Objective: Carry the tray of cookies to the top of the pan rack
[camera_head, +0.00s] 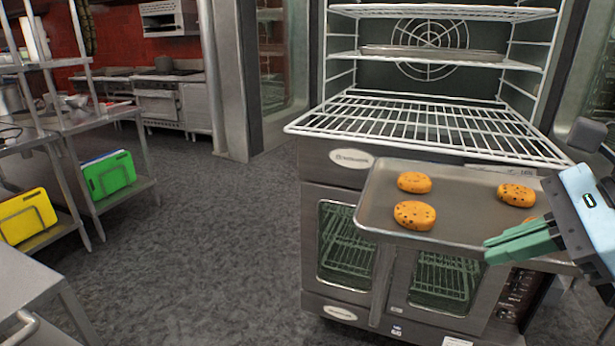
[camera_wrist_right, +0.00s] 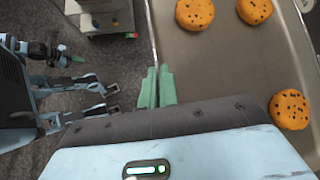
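The tray of cookies (camera_head: 445,225) is a grey metal sheet pan in front of the oven, held clear of the floor. Round orange-brown cookies with dark chips (camera_head: 414,215) lie on it, one partly hidden by my gripper. My right gripper (camera_head: 515,243) is at the tray's near right edge, its green fingers closed over the rim. In the wrist view, the fingers (camera_wrist_right: 157,88) are close together on the rim of the tray (camera_wrist_right: 225,75). My left gripper is outside the head view; a small green tip (camera_wrist_right: 78,60) in the wrist view may be it. I cannot identify a pan rack.
The oven (camera_head: 355,175) stands open behind the tray, with a wire rack (camera_head: 430,125) pulled out. Another pan (camera_head: 430,52) sits on a higher rack. Metal shelving with a green board (camera_head: 108,175) and a yellow board (camera_head: 25,215) is at left. The grey floor (camera_head: 215,235) between is clear.

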